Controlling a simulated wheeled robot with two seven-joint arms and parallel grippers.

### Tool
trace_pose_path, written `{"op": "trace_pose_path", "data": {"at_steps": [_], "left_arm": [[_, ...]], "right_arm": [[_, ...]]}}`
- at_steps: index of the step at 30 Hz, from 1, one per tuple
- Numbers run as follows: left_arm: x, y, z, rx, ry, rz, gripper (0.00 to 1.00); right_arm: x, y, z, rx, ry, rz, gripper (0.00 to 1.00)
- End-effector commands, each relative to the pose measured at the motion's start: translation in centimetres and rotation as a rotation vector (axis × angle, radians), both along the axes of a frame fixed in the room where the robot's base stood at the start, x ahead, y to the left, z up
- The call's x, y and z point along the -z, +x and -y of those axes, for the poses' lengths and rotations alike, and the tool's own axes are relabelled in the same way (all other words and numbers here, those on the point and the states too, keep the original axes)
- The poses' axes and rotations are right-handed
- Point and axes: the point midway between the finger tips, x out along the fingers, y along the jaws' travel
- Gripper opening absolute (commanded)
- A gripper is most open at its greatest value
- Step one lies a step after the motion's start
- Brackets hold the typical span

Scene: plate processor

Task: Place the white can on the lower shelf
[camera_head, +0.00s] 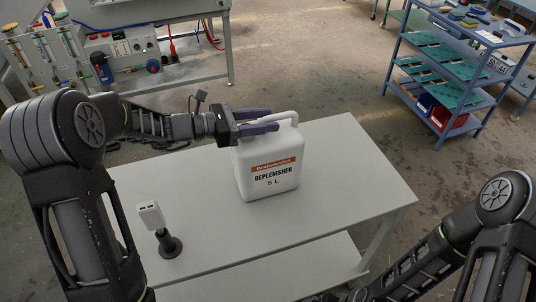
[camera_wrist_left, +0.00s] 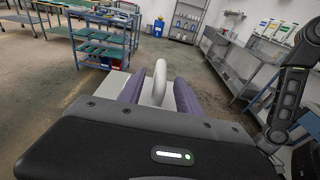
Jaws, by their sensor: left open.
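The white can (camera_head: 268,172), with a red-and-black "REPLENISHER 5 L" label, stands upright on the table top (camera_head: 352,185). My left gripper (camera_head: 274,119) is at the can's top, coming in from the left, its purple fingers open. In the left wrist view the can's white handle (camera_wrist_left: 160,80) shows between the two open fingers of that gripper (camera_wrist_left: 158,92). I cannot tell whether a finger touches it. The lower shelf (camera_head: 295,272) shows below the table's front edge. My right arm is at the lower right; its gripper is out of view.
A small white device on a black round stand (camera_head: 152,215) is on the table's left part. A blue shelf cart (camera_head: 455,70) stands at the back right. A bench with equipment (camera_head: 125,50) is at the back left. The visible lower shelf looks clear.

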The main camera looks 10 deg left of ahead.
Motion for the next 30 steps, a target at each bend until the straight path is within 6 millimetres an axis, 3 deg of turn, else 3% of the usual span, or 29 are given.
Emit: {"op": "trace_pose_path", "data": {"at_steps": [20, 30], "left_arm": [[0.12, 0.37, 0.52, -0.001, 0.001, 0.001, 0.41], [0.12, 0.36, 0.53, -0.001, 0.001, 0.001, 0.14]], "right_arm": [[-0.10, -0.04, 0.01, 0.001, -0.001, -0.001, 0.99], [-0.11, -0.04, 0.00, 0.001, -0.001, -0.001, 0.99]]}}
